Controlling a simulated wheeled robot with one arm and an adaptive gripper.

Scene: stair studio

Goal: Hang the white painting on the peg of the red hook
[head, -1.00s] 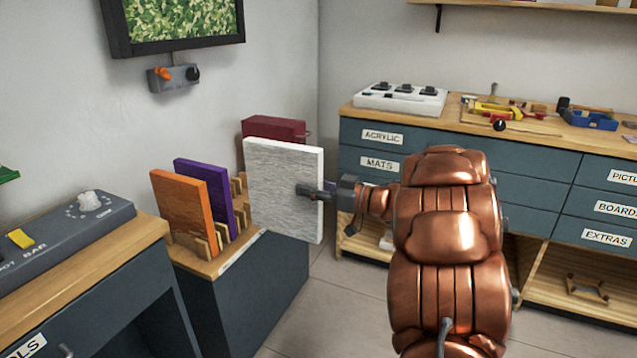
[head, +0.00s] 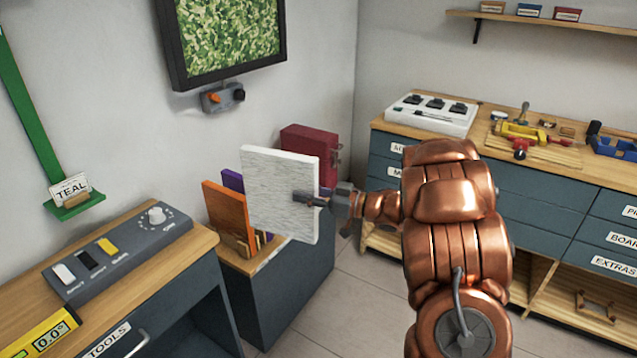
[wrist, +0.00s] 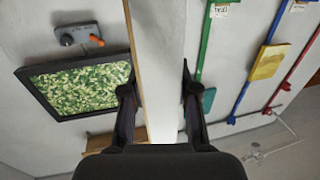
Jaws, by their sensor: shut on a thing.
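The white painting (head: 270,190) is a pale textured panel, upright in the head view, in front of the rack. My gripper (head: 318,200) is shut on its right edge. In the wrist view the painting (wrist: 160,50) runs edge-on between the two fingers of my gripper (wrist: 157,90). A red strip (wrist: 297,65) on the wall, seen sideways at the right of the wrist view, looks like the red hook's; its peg is not clear. The red hook is not in the head view.
A rack holds orange (head: 228,213) and purple (head: 233,181) panels, with a dark red box (head: 310,148) behind. A green strip labelled TEAL (head: 38,130) hangs at left. A control-panel desk (head: 120,250) stands at front left. A framed green picture (head: 228,38) is on the wall.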

